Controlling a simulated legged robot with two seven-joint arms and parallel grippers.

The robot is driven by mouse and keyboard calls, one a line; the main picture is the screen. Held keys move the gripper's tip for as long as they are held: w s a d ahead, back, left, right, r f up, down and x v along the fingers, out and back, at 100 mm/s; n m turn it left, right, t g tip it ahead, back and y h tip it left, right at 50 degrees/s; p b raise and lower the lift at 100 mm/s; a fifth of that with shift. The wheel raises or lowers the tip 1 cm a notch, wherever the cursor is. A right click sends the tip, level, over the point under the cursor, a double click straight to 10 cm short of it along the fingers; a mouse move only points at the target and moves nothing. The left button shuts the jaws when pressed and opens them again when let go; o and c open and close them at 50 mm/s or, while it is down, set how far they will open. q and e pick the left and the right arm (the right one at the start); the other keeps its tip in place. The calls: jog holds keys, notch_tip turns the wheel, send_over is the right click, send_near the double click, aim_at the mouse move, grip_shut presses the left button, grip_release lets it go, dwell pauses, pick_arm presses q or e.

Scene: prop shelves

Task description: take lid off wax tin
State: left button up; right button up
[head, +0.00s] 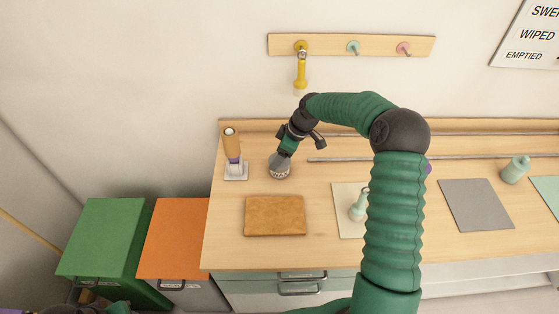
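A small round grey tin (279,169), likely the wax tin, stands on the wooden bench behind the brown board. Its side looks patterned, and its top is partly covered by my gripper. I cannot make out the lid apart from the tin. My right gripper (285,152) reaches down onto the top of the tin, its tips touching or very close to it. The picture is too small to tell whether the fingers are closed on it. My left gripper is not in view; only a bit of the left arm shows at the bottom left edge.
A brown board (275,215) lies in front of the tin. An orange-handled tool (232,143) stands in a white holder to its left. A yellow item (301,70) hangs from the peg rail (378,46). Green (105,235) and orange (176,235) bins stand left of the bench.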

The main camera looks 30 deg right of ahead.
jog(key=shift+c, duration=0.9)
